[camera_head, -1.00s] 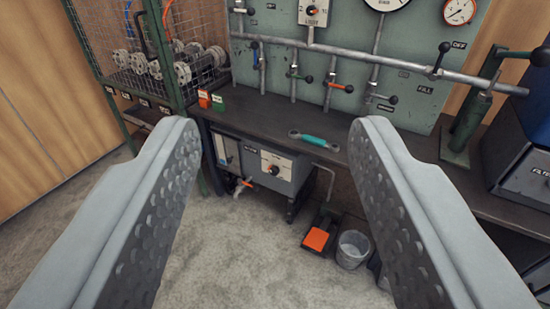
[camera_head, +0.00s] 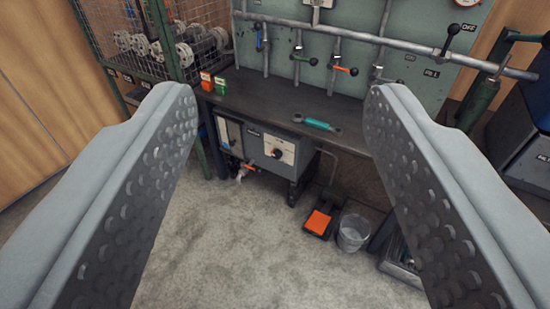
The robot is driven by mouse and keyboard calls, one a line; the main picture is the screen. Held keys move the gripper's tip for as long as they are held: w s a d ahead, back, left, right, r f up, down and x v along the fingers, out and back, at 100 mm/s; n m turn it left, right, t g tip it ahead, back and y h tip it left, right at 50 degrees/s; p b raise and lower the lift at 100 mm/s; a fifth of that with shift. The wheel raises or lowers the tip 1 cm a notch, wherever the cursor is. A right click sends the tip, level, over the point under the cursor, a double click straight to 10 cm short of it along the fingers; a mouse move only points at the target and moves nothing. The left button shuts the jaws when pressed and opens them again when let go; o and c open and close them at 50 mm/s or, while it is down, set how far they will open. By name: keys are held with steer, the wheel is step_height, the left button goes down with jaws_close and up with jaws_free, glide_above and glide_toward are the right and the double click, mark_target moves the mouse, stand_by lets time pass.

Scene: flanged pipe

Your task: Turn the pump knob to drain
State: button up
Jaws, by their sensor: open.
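The pump knob (camera_head: 277,153) is a small dark knob on a pale plate on the front of the grey pump unit (camera_head: 257,146) under the bench. The plate's markings are too small to read, so the knob's setting cannot be told. My gripper (camera_head: 278,105) is open and empty. Its two grey fingers with dimpled pads stand wide apart at the left and right. The knob shows between them, well beyond the fingertips and touched by neither.
A dark bench (camera_head: 280,103) overhangs the pump unit and carries a teal-handled wrench (camera_head: 317,124). An orange-topped pedal (camera_head: 318,223) and a metal bucket (camera_head: 352,233) stand on the floor to the right. A wire cage (camera_head: 140,40) with flanged parts is at left. Floor in front is clear.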

mark_target(275, 157)
steer(key=shift+o, duration=0.4)
steer(key=w+a, duration=0.1)
steer(key=w, duration=1.1)
steer(key=shift+w+a+f+y, duration=0.15)
steer(key=shift+a+f+y, duration=0.05)
steer(key=shift+a+y, duration=0.1)
steer(key=w+a+f, duration=0.1)
steer(key=w+f, duration=0.2)
steer(key=w, duration=0.4)
steer(key=w+a+f+h, duration=0.1)
steer(key=w+f, duration=0.2)
steer(key=w, duration=0.5)
steer(key=w+a+f, duration=0.1)
steer(key=w+f, duration=0.2)
steer(key=w, duration=0.4)
steer(key=w+a+f+h, duration=0.3)
steer(key=w+f, duration=1.4)
steer(key=f, duration=0.4)
step_height(275, 157, down, 40)
steer(key=w+a+n+g+h, duration=0.2)
steer(key=w+h, duration=0.1)
steer(key=h, duration=0.3)
steer(key=x, duration=1.7)
steer(key=shift+w+a+f, duration=0.1)
steer(key=shift+w+a, duration=0.1)
steer(key=shift+a, duration=0.05)
